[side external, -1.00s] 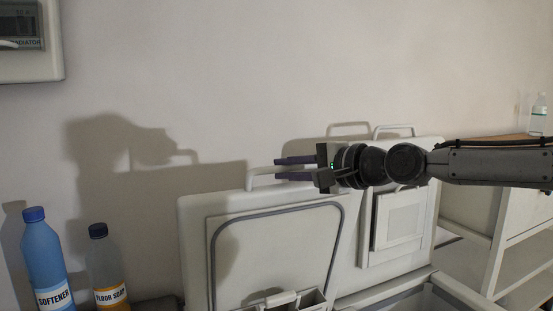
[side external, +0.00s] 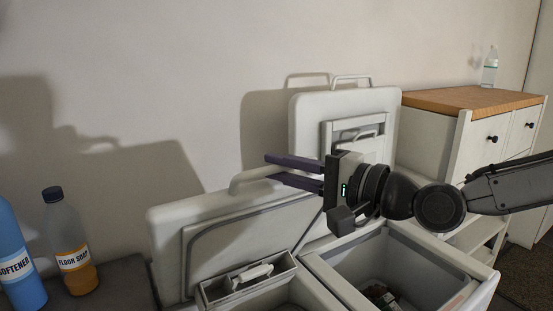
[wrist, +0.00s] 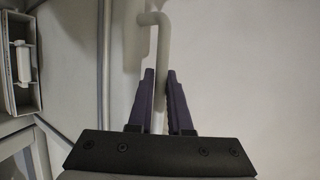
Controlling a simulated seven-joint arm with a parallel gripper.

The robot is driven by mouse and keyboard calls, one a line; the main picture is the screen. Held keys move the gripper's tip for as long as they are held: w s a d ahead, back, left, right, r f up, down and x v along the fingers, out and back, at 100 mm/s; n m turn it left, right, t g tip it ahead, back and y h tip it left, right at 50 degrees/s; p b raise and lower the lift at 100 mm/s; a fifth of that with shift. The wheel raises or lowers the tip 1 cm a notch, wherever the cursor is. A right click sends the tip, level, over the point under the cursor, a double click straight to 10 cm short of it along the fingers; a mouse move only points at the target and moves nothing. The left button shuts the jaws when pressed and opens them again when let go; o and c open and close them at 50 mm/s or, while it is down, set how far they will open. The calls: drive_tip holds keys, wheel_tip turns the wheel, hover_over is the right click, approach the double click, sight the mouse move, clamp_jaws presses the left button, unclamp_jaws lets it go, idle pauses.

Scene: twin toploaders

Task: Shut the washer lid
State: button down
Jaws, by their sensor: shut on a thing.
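The left lid (side external: 168,232), pale grey with a dark grey seal line inside, leans partway forward, open above its machine. It has a looped handle (side external: 245,181) on its top edge. My gripper (side external: 269,168) is shut on this handle, with its purple fingers on either side of the bar. The wrist view shows the handle (wrist: 163,45) running between the fingers (wrist: 160,80). The right lid (side external: 375,107) stands upright against the wall, behind my gripper. A dispenser drawer (side external: 248,281) sits under the left lid.
The right machine's open tub (side external: 415,265) holds a small dark item (side external: 381,297). A floor soap bottle (side external: 70,245) and a blue softener bottle (side external: 18,265) stand at left. A wood-topped cabinet (side external: 465,98) with a clear bottle (side external: 490,67) stands at right.

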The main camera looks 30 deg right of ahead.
drive_tip(key=shift+f, duration=0.25)
drive_tip(key=c, duration=1.1)
unclamp_jaws()
drive_tip(key=shift+s, duration=0.1)
drive_tip(key=v, duration=1.3)
drive_tip(key=shift+s+d+r, duration=0.2)
drive_tip(key=shift+s, duration=0.15)
